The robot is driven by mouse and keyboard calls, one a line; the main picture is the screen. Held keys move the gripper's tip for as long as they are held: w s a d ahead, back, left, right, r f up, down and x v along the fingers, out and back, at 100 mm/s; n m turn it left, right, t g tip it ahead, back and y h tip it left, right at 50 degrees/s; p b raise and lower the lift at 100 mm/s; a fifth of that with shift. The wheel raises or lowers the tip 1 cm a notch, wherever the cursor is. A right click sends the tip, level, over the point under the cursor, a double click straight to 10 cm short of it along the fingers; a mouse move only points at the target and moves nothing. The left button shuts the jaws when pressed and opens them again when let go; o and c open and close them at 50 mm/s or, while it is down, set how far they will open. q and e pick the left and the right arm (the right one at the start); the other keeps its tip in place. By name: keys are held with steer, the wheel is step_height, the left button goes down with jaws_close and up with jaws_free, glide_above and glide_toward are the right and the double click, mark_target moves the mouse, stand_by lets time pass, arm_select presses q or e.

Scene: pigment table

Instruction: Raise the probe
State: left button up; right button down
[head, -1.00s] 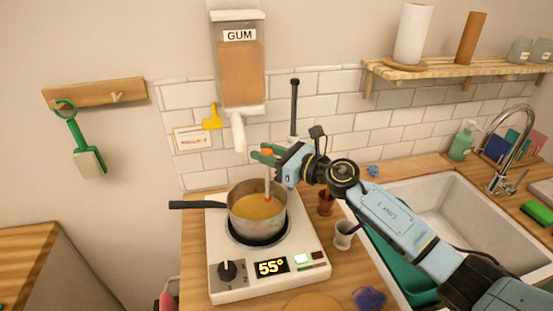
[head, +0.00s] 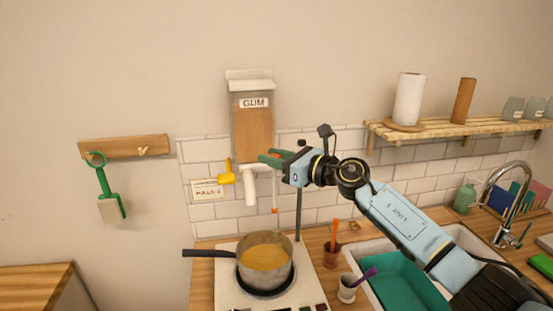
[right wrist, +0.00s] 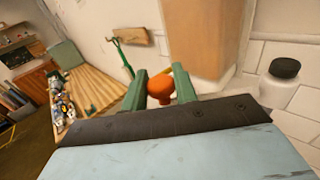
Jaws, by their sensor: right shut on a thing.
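The probe (head: 274,195) is a thin pale rod with a red tip, hanging about upright above the pot (head: 265,262), its tip clear of the rim. The pot holds amber liquid and sits on the white hotplate (head: 228,285). My right gripper (head: 270,157) is shut on the probe's top end, in front of the lower part of the gum dispenser (head: 253,125). In the right wrist view the probe's orange knob (right wrist: 160,87) sits between the green fingers. The rod below is hidden there. My left gripper is not in view.
A dark upright post (head: 299,215) stands behind the hotplate, close to my right gripper. The dispenser's white spout (head: 250,190) and yellow lever (head: 227,172) are just left. Cups (head: 347,288) and a sink with a teal basin (head: 400,285) lie to the right.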

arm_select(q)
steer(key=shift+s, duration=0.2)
arm_select(e)
steer(key=shift+r, duration=0.4)
steer(key=c, duration=1.3)
jaws_free()
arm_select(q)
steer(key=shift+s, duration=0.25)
arm_select(e)
steer(key=shift+o, duration=0.7)
steer(key=shift+f, duration=0.15)
arm_select(q)
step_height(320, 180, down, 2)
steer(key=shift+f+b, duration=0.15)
steer(key=shift+b, duration=1)
arm_select(e)
steer(key=v, duration=1.3)
steer(key=shift+s+d, duration=0.15)
